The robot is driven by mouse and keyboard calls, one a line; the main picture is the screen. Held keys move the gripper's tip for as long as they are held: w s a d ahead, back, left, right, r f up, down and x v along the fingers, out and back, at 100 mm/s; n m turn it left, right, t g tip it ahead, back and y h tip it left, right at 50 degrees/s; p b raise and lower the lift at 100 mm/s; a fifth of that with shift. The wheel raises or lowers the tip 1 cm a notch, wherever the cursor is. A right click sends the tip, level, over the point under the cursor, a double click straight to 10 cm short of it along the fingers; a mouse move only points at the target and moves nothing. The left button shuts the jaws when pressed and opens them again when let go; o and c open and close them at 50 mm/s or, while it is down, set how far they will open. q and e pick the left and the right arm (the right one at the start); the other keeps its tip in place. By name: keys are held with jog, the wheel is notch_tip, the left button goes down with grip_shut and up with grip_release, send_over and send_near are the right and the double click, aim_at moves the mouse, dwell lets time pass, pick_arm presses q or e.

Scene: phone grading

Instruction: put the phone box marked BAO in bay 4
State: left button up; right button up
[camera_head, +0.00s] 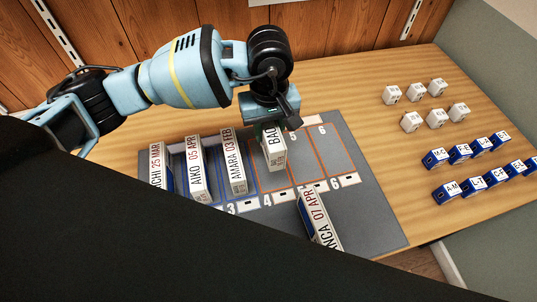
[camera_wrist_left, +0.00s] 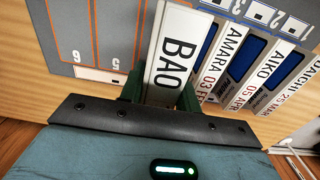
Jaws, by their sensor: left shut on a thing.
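The white phone box marked BAO (camera_head: 272,150) stands over the orange-lined bay 4 of the grey mat, behind the label 4 (camera_head: 267,201). My left gripper (camera_head: 270,124) is shut on its far end. In the left wrist view the BAO box (camera_wrist_left: 172,48) sits between the green fingers (camera_wrist_left: 161,97), beside bay 5 and the AMARA box. I cannot tell whether its underside touches the mat. My right gripper is not in view.
Boxes marked AMARA (camera_head: 233,160), AIKO (camera_head: 196,170) and a partly hidden one (camera_head: 161,168) stand in blue-lined bays at left. A box ending in NCA (camera_head: 319,220) lies in front. White cubes (camera_head: 411,122) and blue cubes (camera_head: 435,158) are at right. Bays 5 and 6 (camera_head: 334,150) look empty.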

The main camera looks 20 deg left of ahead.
pick_arm(q)
jog(key=shift+f, duration=4.1)
jog(key=shift+f, duration=0.15)
jog(key=o, duration=1.1)
jog(key=shift+o, duration=0.2)
notch_tip(320, 180, up, 12)
jog(key=shift+r, duration=0.15)
